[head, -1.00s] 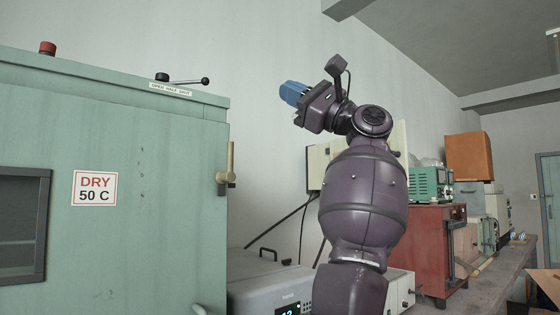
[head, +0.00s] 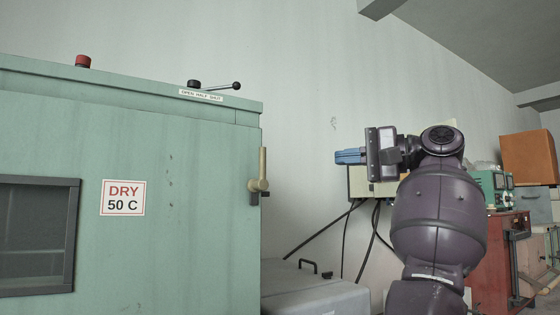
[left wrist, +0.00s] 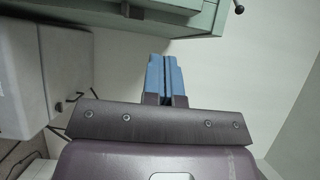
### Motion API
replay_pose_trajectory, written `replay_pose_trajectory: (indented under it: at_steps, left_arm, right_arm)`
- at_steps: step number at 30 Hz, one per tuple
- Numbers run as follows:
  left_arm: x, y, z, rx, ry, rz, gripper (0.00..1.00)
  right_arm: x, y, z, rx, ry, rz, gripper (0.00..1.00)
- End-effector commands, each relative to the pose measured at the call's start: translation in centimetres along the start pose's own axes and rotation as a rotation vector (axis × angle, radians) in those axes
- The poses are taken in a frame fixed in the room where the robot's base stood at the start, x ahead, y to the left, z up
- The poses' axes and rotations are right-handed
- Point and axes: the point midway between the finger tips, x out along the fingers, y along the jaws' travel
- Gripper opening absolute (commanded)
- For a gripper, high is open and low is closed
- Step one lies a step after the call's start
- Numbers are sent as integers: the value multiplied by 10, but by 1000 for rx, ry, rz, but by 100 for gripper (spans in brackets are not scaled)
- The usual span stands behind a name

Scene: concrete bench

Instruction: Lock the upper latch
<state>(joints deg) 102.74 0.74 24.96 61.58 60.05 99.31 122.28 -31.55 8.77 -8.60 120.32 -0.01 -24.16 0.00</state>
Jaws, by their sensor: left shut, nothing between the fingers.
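The green cabinet (head: 215,200) fills the left of the head view. Its upper latch, a beige upright handle (head: 263,168) on a dark mount, sits at the right edge of the cabinet door. My left gripper (head: 338,157) is to the right of the latch at about the same picture height, clearly apart from it. Its blue fingers point left, roughly level. In the left wrist view the fingers (left wrist: 165,65) lie together, shut with nothing between them. The green cabinet also shows along the top there (left wrist: 185,18). My right gripper is not in view.
A black lever (head: 220,86) and a red button (head: 83,61) stand on top of the cabinet. A grey instrument box (head: 315,290) with a handle stands below the latch, to its right. A red cabinet (head: 490,260) is farther right. Bare wall lies between latch and gripper.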

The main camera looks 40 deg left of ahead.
Motion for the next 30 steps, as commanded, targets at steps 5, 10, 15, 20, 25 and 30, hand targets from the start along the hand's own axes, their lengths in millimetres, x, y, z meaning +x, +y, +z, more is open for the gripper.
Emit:
replay_pose_trajectory:
  at_steps: [5, 10, 15, 20, 25, 30]
  left_arm:
    - [4, 0, 0, 1, -1, 0, 0]
    - [23, -1, 1, -2, -2, 1, 0]
    - [53, -2, 1, -1, -3, 1, 0]
    - [81, -2, 2, -2, -3, 0, 0]
    - [106, -2, 6, -2, -1, 0, 0]
    - [119, -1, 19, -2, -1, 0, 0]
  right_arm:
    - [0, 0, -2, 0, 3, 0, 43]
    - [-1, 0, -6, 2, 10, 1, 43]
    - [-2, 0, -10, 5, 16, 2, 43]
    - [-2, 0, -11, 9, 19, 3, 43]
    - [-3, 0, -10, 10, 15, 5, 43]
    - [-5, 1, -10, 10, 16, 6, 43]
